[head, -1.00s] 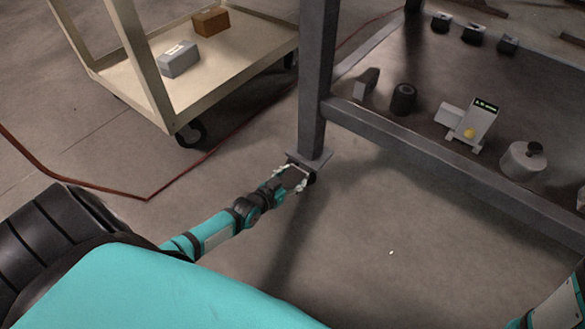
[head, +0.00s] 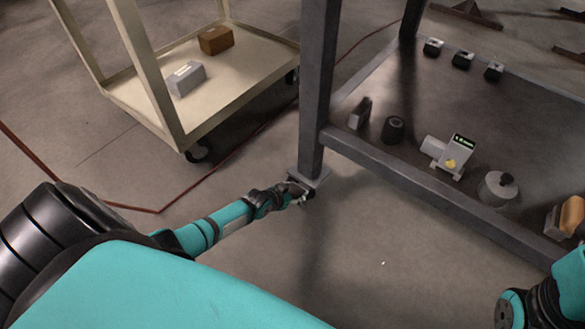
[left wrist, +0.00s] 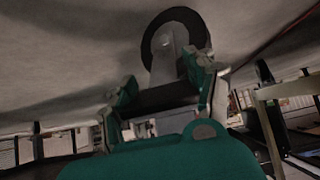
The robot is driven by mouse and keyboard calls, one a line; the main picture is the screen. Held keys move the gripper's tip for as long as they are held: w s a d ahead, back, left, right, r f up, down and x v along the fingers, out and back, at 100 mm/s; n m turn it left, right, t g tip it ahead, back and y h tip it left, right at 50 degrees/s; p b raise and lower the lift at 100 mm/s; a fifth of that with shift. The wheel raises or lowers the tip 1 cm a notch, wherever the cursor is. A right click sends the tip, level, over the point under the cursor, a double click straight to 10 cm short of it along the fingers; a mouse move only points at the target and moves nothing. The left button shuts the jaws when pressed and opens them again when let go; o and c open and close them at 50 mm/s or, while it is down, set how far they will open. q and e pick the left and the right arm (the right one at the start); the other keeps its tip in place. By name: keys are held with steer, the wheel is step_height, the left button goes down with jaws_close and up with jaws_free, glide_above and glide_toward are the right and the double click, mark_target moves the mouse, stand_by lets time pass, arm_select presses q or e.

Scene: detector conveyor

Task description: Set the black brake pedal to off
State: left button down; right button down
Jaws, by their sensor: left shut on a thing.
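My left gripper (head: 299,195) is low down at the foot of the grey table leg (head: 315,100), beside the leg's base plate (head: 312,178). In the left wrist view my left gripper (left wrist: 165,92) has a finger on each side of a black flat piece, which looks like the brake pedal (left wrist: 165,97), and is shut on it. Behind the pedal is a dark caster wheel (left wrist: 150,45) with a grey fork (left wrist: 170,58). In the head view the pedal and wheel are mostly hidden by the gripper and plate. My right gripper is out of view; only part of its arm shows.
A cream cart (head: 215,103) with a grey box (head: 187,79) and a brown box (head: 216,40) stands at the left. The table's lower shelf (head: 425,125) carries several small devices. A red cable (head: 185,195) lies on the floor. The floor right of the leg is clear.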

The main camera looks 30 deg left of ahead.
arm_select(q)
steer(key=shift+c, duration=2)
jaws_free()
steer(key=shift+s, duration=0.15)
steer(key=v, duration=1.1)
steer(key=shift+s+r, duration=0.25)
steer(key=shift+r, duration=0.05)
steer(key=shift+d, duration=0.1)
